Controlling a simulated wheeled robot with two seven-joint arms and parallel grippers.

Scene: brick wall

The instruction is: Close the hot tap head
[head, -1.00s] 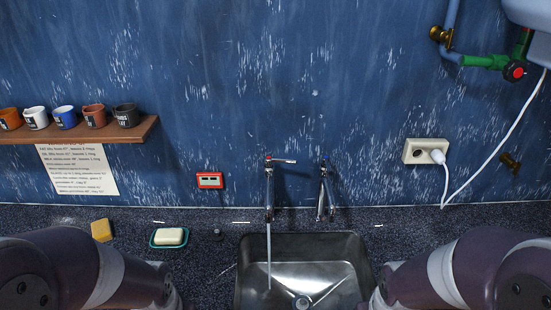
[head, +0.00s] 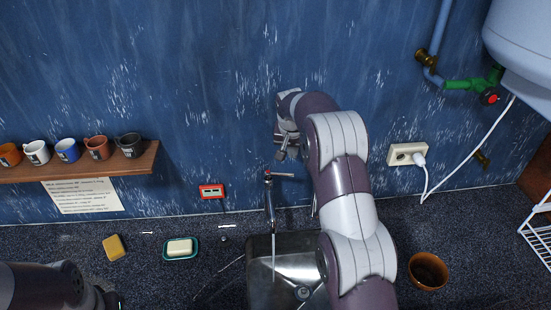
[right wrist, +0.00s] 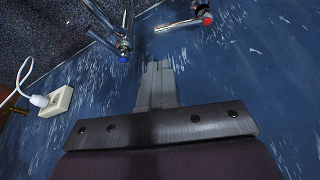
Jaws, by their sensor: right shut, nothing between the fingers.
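The hot tap (head: 269,200) stands behind the sink, with a red mark on top and its lever head (head: 284,176) pointing right. A thin stream of water runs from its spout into the sink (head: 255,285). In the right wrist view the red-marked hot tap head (right wrist: 205,18) is at top right, its lever pointing left. My right gripper (head: 281,155) is shut and empty, just above the lever in the head view and apart from it; its fingers also show in the right wrist view (right wrist: 157,66). The blue-marked cold tap (right wrist: 123,46) is mostly hidden by my right arm in the head view.
A red-framed gauge (head: 212,191) is on the wall left of the tap. A soap dish (head: 166,255) and a sponge (head: 113,247) lie on the counter. A brown pot (head: 428,271) stands right of my arm. A socket (head: 402,154) and boiler (head: 520,50) are at right.

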